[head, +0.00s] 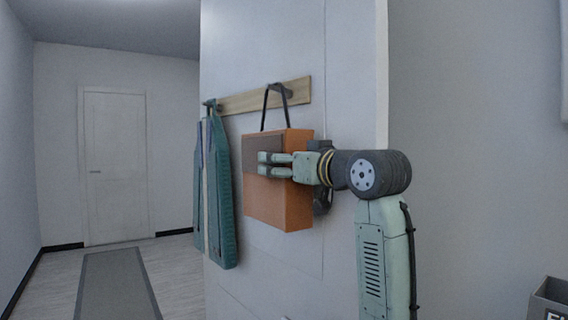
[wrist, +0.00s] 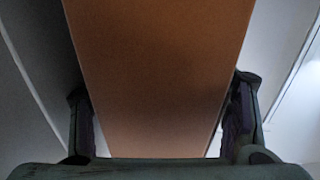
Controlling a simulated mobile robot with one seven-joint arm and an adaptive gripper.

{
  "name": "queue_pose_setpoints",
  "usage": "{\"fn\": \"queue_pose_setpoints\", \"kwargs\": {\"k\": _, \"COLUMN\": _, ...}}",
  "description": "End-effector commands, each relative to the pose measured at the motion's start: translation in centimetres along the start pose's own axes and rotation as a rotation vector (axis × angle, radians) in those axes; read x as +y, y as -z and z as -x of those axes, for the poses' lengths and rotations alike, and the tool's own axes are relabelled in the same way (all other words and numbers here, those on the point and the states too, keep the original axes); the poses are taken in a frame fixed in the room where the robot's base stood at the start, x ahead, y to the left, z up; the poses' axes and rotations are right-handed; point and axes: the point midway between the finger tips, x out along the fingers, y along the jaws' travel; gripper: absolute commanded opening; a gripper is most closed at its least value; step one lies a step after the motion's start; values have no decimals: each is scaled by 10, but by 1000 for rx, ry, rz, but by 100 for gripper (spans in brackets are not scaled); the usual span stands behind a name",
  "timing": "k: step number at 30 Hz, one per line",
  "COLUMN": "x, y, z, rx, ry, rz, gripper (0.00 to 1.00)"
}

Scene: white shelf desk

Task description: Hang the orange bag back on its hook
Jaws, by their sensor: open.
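The orange bag (head: 278,205) hangs upright against the white panel. Its dark strap (head: 264,108) runs up to the right-hand hook (head: 287,91) on the wooden rail and appears looped over it. My gripper (head: 263,164) is at the bag's upper right, with its fingers in front of the bag's face in the head view. In the wrist view, the bag's narrow orange side (wrist: 160,70) lies between the two open fingers (wrist: 160,115). Whether either finger touches the bag is hard to tell.
The wooden rail (head: 240,101) is fixed to the white panel (head: 350,60). A grey bin (head: 550,300) stands at lower right. A door (head: 115,165) and runner rug (head: 118,285) lie beyond.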

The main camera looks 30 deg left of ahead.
Motion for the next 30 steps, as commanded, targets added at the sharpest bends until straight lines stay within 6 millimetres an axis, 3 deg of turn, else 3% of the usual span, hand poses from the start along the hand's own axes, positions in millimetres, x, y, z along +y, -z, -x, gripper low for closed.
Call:
{"fn": "queue_pose_setpoints", "kwargs": {"k": 1, "x": 9, "y": 0, "z": 3, "rx": 4, "ry": -17, "rz": -6, "gripper": 83}}
{"fn": "queue_pose_setpoints", "kwargs": {"k": 8, "x": 10, "y": 0, "z": 8, "rx": 2, "ry": -19, "rz": -7, "gripper": 83}}
{"fn": "queue_pose_setpoints", "kwargs": {"k": 21, "x": 4, "y": 1, "z": 68, "rx": 2, "ry": -13, "rz": -3, "gripper": 83}}
{"fn": "queue_pose_setpoints", "kwargs": {"k": 30, "x": 0, "y": 1, "z": 80, "rx": 0, "ry": -6, "rz": -1, "gripper": 83}}
